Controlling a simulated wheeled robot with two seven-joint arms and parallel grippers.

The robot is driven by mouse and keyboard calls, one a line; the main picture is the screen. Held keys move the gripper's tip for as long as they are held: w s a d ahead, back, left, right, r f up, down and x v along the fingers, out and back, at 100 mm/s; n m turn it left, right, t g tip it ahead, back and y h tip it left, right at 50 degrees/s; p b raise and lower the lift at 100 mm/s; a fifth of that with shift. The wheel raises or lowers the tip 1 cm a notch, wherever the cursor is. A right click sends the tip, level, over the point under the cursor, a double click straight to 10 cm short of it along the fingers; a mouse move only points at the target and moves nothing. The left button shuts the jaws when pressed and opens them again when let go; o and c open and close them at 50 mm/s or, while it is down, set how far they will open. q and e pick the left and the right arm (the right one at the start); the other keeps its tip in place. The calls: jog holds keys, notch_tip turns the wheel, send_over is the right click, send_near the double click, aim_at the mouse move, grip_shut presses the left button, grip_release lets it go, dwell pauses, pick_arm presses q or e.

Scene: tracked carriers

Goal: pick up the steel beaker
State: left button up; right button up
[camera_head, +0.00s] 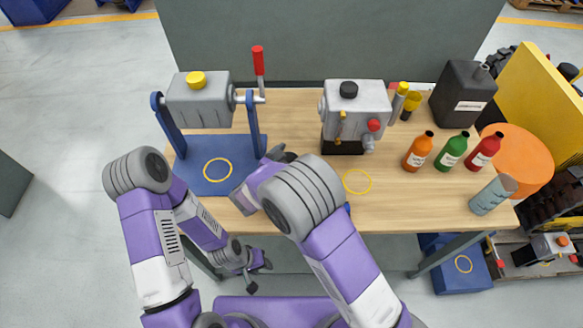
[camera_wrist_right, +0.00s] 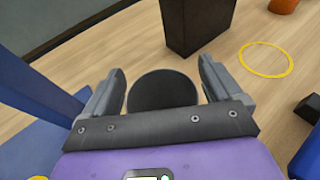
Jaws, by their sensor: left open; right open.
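The steel beaker (camera_head: 492,195) is a plain grey cylinder on the right front part of the wooden table, near its right edge. It is not seen in the right wrist view. My right gripper (camera_head: 282,154) is over the table between the blue stand and the grey pump-like unit, far to the left of the beaker. In the right wrist view its two fingers (camera_wrist_right: 162,68) are apart, with a dark round shape (camera_wrist_right: 162,92) between them that I cannot identify. My left gripper (camera_head: 256,268) is open and low, in front of the table's front edge, away from the beaker.
Orange (camera_head: 418,152), green (camera_head: 452,151) and red (camera_head: 485,152) bottles stand behind the beaker. An orange round-topped thing (camera_head: 520,160) is to its right. The grey unit (camera_head: 352,105) and blue stand (camera_head: 215,172) stand further left. The table front (camera_head: 420,205) left of the beaker is clear.

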jog(key=shift+s+r, duration=0.2)
jog(key=shift+s, duration=0.05)
jog(key=c, duration=1.1)
jog(key=shift+o, duration=0.2)
